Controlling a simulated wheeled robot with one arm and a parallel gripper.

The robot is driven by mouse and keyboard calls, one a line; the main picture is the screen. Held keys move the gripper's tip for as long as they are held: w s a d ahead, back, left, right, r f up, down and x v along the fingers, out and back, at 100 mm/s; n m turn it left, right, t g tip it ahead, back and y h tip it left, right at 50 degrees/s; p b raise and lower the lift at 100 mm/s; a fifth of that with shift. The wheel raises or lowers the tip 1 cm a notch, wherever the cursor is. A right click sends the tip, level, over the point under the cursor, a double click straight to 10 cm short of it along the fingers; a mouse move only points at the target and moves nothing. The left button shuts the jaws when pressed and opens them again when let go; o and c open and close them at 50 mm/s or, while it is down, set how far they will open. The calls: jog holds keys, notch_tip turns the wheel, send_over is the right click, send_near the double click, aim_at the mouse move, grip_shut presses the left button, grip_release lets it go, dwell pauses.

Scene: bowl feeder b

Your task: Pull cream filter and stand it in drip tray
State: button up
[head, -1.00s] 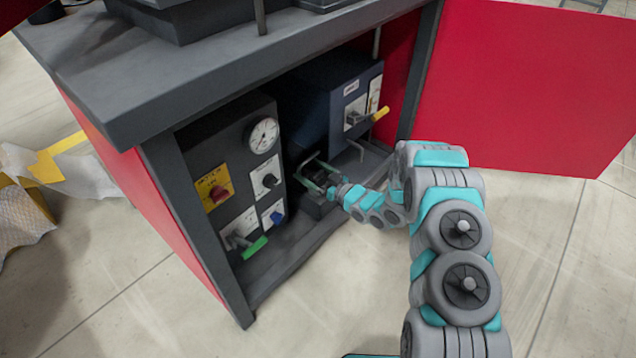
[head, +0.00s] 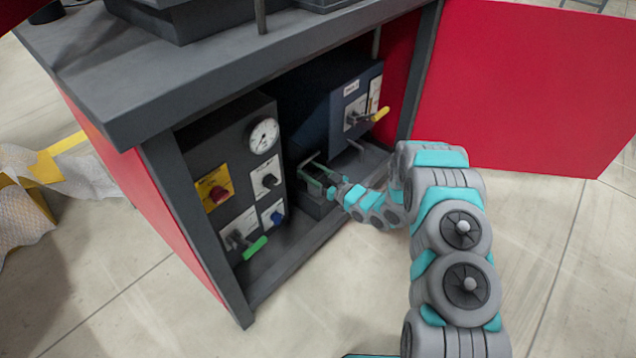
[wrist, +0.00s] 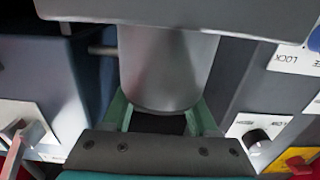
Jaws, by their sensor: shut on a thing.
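My gripper (head: 312,171) reaches into the open cabinet, low between the two equipment units. In the wrist view its two green fingers (wrist: 163,115) lie on either side of a smooth grey cylinder (wrist: 168,60) and are shut on it. The cylinder looks grey in the shade, so I cannot tell for sure that it is the cream filter. Its far end meets or passes behind a wide grey block (wrist: 200,12). In the head view the held part is too small and dark to make out. A low dark block (head: 313,204) sits just below the fingers; I cannot tell whether it is the drip tray.
The left unit (head: 232,155) has a gauge, knobs and a green-handled lever (head: 255,248) sticking out. The right, dark blue unit (head: 325,98) has a yellow-handled lever (head: 380,114). The cabinet top (head: 150,85) overhangs. The red door (head: 525,85) stands open at right.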

aim_at(311, 175)
jog(key=shift+r, duration=0.15)
jog(key=shift+r, duration=4.9)
